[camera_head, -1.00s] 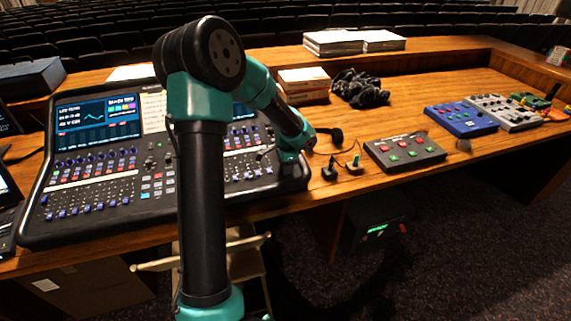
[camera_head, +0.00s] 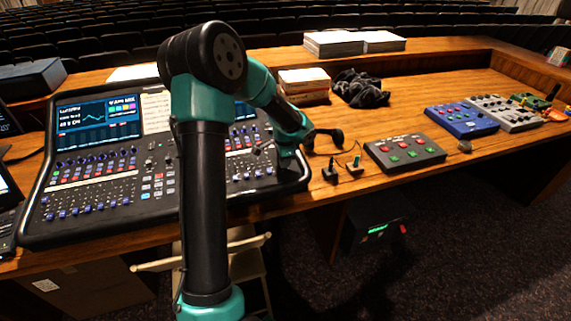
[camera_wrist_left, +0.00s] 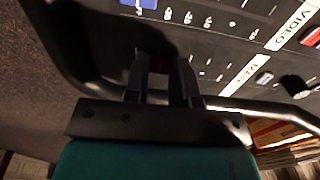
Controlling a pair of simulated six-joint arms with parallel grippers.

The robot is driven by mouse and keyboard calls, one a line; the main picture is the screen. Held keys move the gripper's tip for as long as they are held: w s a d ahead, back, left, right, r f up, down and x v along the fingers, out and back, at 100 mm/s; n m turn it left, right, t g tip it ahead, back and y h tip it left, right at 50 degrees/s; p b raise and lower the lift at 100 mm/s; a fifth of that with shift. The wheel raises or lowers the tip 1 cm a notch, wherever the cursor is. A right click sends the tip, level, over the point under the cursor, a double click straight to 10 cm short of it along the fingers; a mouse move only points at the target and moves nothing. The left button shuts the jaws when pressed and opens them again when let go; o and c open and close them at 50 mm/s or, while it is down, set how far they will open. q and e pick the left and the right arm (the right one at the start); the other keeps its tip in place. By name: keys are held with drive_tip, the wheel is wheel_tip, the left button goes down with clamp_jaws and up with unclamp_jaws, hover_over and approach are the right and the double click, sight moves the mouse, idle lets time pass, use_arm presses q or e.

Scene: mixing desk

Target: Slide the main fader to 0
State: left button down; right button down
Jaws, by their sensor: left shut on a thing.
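The mixing desk (camera_head: 105,185) stands on the left of the wooden table, with rows of faders and a lit screen. My left gripper (camera_head: 285,162) is low over the right end of the desk, near its front edge. The gripper is shut on this cap, seemingly the main fader. The fingers largely hide it, and its scale position cannot be read. My right gripper is not in view.
A grey button box (camera_head: 405,152), a blue box (camera_head: 461,121) and a white mixer (camera_head: 505,112) lie to the right. Small stick controls (camera_head: 330,172) stand near the gripper. The desk has a raised black rim.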

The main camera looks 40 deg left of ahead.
use_arm(q)
drive_tip(key=a, duration=0.1)
drive_tip(key=w+a, duration=0.1)
drive_tip(key=a, duration=0.1)
drive_tip(key=w+a, duration=0.1)
drive_tip(key=shift+w+a+r, duration=0.25)
drive_tip(key=shift+r, duration=0.05)
drive_tip(key=c, duration=0.9)
unclamp_jaws()
drive_tip(key=shift+r, duration=0.1)
drive_tip(key=r, duration=0.5)
drive_tip(key=d+r, duration=0.1)
drive_tip(key=r, duration=0.5)
drive_tip(key=s+r, duration=0.1)
drive_tip(key=r, duration=0.5)
drive_tip(key=shift+d, duration=0.3)
